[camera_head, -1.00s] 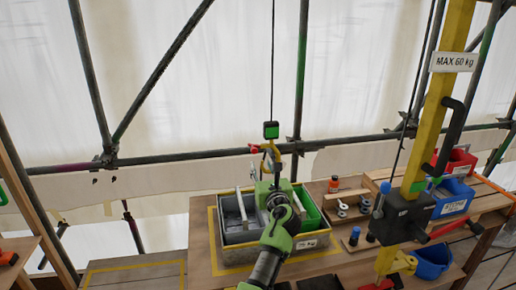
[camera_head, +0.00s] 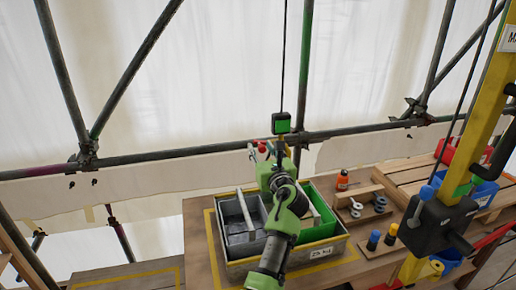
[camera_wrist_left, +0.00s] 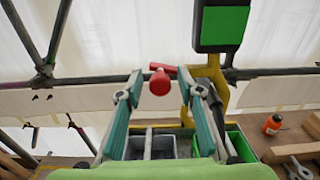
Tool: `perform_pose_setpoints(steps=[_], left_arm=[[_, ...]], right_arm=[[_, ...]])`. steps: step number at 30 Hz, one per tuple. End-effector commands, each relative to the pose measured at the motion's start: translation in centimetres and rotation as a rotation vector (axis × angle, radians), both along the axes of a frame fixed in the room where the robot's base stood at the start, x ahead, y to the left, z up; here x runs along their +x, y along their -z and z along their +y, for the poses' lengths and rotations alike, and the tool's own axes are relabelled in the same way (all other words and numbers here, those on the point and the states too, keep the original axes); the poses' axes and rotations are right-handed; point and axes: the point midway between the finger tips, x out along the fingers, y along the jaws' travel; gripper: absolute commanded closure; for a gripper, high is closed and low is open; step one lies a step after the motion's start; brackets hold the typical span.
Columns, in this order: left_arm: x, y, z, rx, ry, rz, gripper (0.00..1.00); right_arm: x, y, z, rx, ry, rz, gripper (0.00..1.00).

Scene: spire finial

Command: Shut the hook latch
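The yellow hook (camera_wrist_left: 217,85) hangs below a black and green block (camera_wrist_left: 222,28), which also shows on its cable in the head view (camera_head: 281,123). A red latch lever with a round knob (camera_wrist_left: 160,83) sticks out to the left of the hook. In the head view a bit of red latch (camera_head: 262,147) shows beside my gripper. My left gripper (camera_wrist_left: 160,76) is open, one finger on each side of the red knob in the picture. I cannot tell whether either finger touches it. In the head view my left gripper (camera_head: 268,152) hides most of the hook. My right gripper is out of view.
Below stands a crate (camera_head: 318,256) with grey and green compartments on a wooden bench (camera_head: 197,245). An orange bottle (camera_head: 342,180) and small parts stand right of it. A yellow post (camera_head: 482,110) with a dark winch rises at the right. Scaffold tubes run behind.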

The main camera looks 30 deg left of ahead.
Motion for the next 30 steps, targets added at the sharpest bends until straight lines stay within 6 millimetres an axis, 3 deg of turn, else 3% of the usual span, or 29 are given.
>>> perform_pose_setpoints(steps=[8,12,30], left_arm=[[0.0,0.0,-0.1,0.000,0.000,0.000,0.66],[0.0,0.0,0.0,0.000,0.000,0.000,1.00],[0.0,0.8,0.1,-0.095,-0.001,-0.111,1.00]], right_arm=[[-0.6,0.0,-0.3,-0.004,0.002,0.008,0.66],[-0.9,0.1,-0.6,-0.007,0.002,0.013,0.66],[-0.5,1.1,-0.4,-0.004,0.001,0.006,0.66]])
